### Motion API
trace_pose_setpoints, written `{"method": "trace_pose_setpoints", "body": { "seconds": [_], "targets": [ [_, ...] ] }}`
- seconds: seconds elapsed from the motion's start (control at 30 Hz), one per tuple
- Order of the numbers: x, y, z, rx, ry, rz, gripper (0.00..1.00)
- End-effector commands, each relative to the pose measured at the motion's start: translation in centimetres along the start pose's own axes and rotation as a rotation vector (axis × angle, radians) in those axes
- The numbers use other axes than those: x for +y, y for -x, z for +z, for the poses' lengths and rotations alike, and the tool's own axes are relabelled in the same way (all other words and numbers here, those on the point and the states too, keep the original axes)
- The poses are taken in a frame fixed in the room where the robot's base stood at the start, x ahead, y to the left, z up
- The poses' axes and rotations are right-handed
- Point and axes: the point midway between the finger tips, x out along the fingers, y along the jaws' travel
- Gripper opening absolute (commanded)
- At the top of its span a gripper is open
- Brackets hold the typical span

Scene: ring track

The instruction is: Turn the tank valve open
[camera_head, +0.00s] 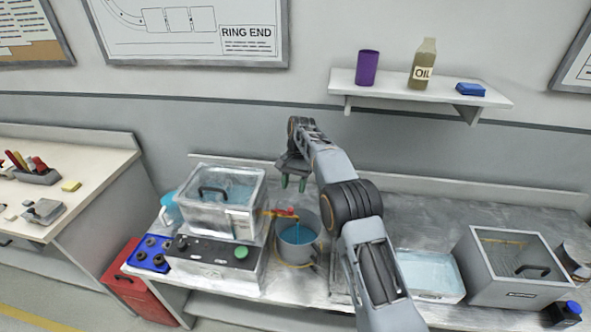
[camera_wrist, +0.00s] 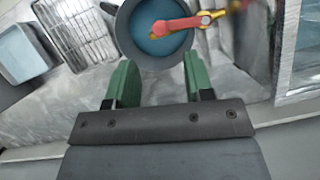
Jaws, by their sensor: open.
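The tank (camera_head: 222,200) is a clear box of water with a lid and black handle, on a grey base with a green button. Its valve has a red lever (camera_head: 284,212) on a brass spout at the tank's right side, over a grey pot (camera_head: 299,240) of blue liquid. In the wrist view the red lever (camera_wrist: 180,24) reaches across the pot from the brass part. My gripper (camera_head: 294,182) is open and empty above and behind the pot. In the wrist view its green fingers (camera_wrist: 158,78) point at the pot's near side, apart from the lever.
A blue tray with dark round parts (camera_head: 150,253) lies left of the base. A wire rack (camera_wrist: 80,30) and a water tray (camera_head: 430,275) are right of the pot in the head view. A wall shelf (camera_head: 420,88) hangs above.

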Motion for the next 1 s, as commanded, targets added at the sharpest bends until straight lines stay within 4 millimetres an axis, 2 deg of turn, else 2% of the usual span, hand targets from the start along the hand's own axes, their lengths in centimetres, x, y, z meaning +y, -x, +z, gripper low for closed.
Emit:
{"method": "trace_pose_setpoints", "body": {
  "seconds": [0.1,0.3,0.4,0.63,1.0],
  "targets": [
    [-0.1,2.0,0.0,0.001,0.001,-0.001,0.48],
    [-0.1,4.5,0.2,0.0,0.001,0.0,0.48],
    [-0.1,5.2,0.1,0.0,0.001,0.0,0.48],
    [0.0,5.9,0.1,0.001,0.0,0.0,0.48],
    [0.0,5.9,0.1,0.0,0.0,0.0,0.48]
  ]
}}
